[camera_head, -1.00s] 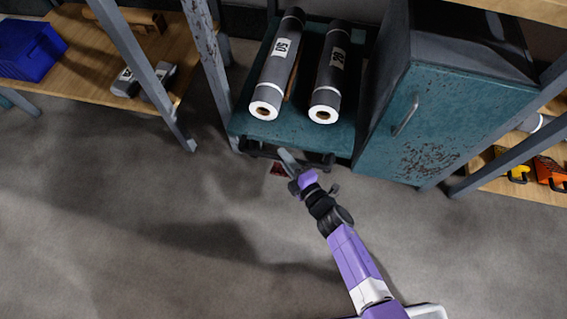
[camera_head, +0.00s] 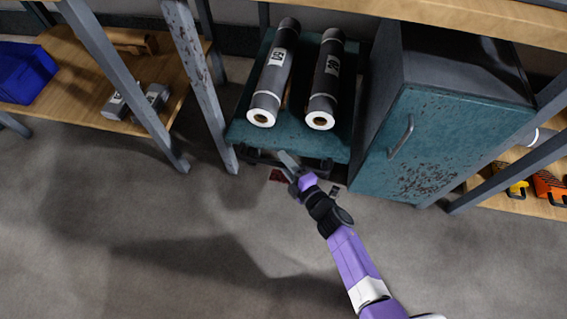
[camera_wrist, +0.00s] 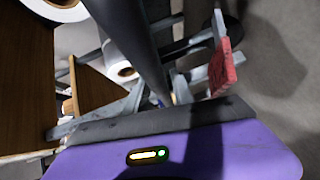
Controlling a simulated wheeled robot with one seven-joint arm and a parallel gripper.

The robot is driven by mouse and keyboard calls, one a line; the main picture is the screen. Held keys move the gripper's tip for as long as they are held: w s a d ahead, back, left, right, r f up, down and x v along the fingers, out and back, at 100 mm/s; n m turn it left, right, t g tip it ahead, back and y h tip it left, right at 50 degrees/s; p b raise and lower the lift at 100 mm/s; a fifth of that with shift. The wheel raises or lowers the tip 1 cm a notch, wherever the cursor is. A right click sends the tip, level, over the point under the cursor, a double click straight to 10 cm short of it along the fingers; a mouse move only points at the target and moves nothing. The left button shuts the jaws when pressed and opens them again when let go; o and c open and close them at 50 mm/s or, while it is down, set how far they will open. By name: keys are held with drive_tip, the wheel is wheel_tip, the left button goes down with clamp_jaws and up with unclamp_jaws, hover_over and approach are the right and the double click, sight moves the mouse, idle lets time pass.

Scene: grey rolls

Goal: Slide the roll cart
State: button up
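The teal roll cart (camera_head: 239,131) stands in the bay between a grey shelf leg and a teal cabinet, its front edge facing me. Two grey rolls with white cores, the left roll (camera_head: 273,72) and the right roll (camera_head: 326,78), lie side by side on its top. A dark handle bar (camera_head: 318,163) runs under the front edge. My gripper (camera_head: 283,168) is at this front edge, against or very near the bar. In the wrist view a thick dark bar passes close before the gripper (camera_wrist: 155,95), whose fingers look spread. Contact is hard to tell.
The teal cabinet (camera_head: 450,135) stands close to the cart's right. A shelf leg (camera_head: 205,90) is close on the left. A wooden shelf (camera_head: 75,110) holds a blue bin (camera_head: 22,72). Open concrete floor (camera_head: 150,240) lies in front.

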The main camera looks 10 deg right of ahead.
drive_tip(key=shift+o, duration=0.2)
drive_tip(key=shift+s+a, duration=0.1)
drive_tip(key=shift+a, duration=0.05)
drive_tip(key=shift+s, duration=0.25)
drive_tip(key=p+v, duration=0.3)
drive_tip(key=v, duration=0.4)
drive_tip(key=shift+d, duration=0.2)
drive_tip(key=shift+s, duration=0.1)
